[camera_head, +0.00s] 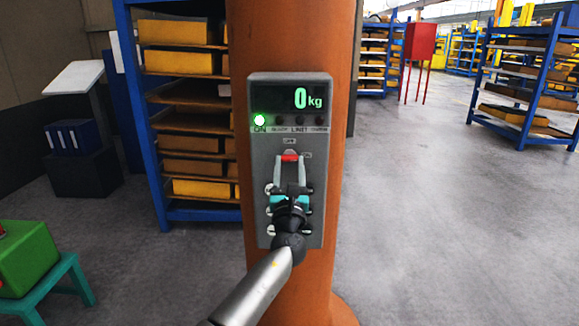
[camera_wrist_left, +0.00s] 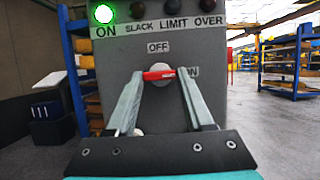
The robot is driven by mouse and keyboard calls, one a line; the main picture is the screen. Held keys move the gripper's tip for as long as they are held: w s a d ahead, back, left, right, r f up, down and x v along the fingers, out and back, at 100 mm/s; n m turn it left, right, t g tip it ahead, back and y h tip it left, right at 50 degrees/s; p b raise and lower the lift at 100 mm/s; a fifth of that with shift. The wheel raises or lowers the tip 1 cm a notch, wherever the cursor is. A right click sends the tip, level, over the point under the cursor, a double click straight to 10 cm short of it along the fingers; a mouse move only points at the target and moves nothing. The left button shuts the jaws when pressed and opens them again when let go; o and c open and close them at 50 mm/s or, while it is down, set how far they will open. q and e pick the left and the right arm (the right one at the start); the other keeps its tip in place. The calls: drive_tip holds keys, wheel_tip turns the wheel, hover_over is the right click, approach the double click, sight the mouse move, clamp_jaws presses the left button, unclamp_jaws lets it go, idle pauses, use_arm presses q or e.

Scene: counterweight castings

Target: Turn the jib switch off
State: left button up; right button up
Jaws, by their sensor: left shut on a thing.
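The grey control box (camera_head: 262,170) is fixed on an orange column. Its display (camera_head: 290,98) reads 0 kg, and the green ON lamp (camera_head: 259,120) is lit; it also shows in the left wrist view (camera_wrist_left: 104,13). The red switch handle (camera_head: 290,155) lies about level, its tip toward the ON label (camera_wrist_left: 192,72), with the OFF label (camera_wrist_left: 158,47) above it. My left gripper (camera_head: 290,160) is shut on the red switch handle (camera_wrist_left: 159,75), with a finger on either side. My right gripper is not in view.
The orange column (camera_head: 345,150) stands directly behind the box. Blue shelving (camera_head: 150,120) with yellow bins is behind it at left. A green box (camera_head: 28,258) rests on a teal stool (camera_head: 60,275) at lower left. The floor at right is clear.

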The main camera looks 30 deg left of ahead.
use_arm(q)
clamp_jaws()
drive_tip(key=n+g+y+b, duration=0.1)
drive_tip(key=n, duration=0.2)
drive_tip(key=n+g+y+b, duration=0.1)
drive_tip(key=n+b, duration=0.1)
drive_tip(key=n, duration=0.1)
drive_tip(key=shift+w+d+f, duration=0.1)
drive_tip(key=shift+d+f, duration=0.05)
drive_tip(key=n+g+y+b, duration=0.1)
drive_tip(key=n, duration=0.2)
drive_tip(key=n+g+y+b, duration=0.1)
drive_tip(key=n+g, duration=0.1)
drive_tip(key=n, duration=0.1)
drive_tip(key=shift+d, duration=0.15)
drive_tip(key=n, duration=0.1)
drive_tip(key=n+g+b, duration=0.1)
drive_tip(key=n, duration=0.1)
drive_tip(key=shift+w+r+n, duration=0.1)
drive_tip(key=shift+r+n, duration=0.2)
drive_tip(key=shift+d+r+n+g, duration=0.1)
drive_tip(key=shift+n+g, duration=0.5)
drive_tip(key=shift+n, duration=0.4)
drive_tip(key=n, duration=0.2)
drive_tip(key=n+g+h+p, duration=0.1)
drive_tip(key=n, duration=0.1)
drive_tip(key=shift+r+n+g, duration=0.15)
drive_tip(key=shift+n+g, duration=0.15)
drive_tip(key=shift+n, duration=0.1)
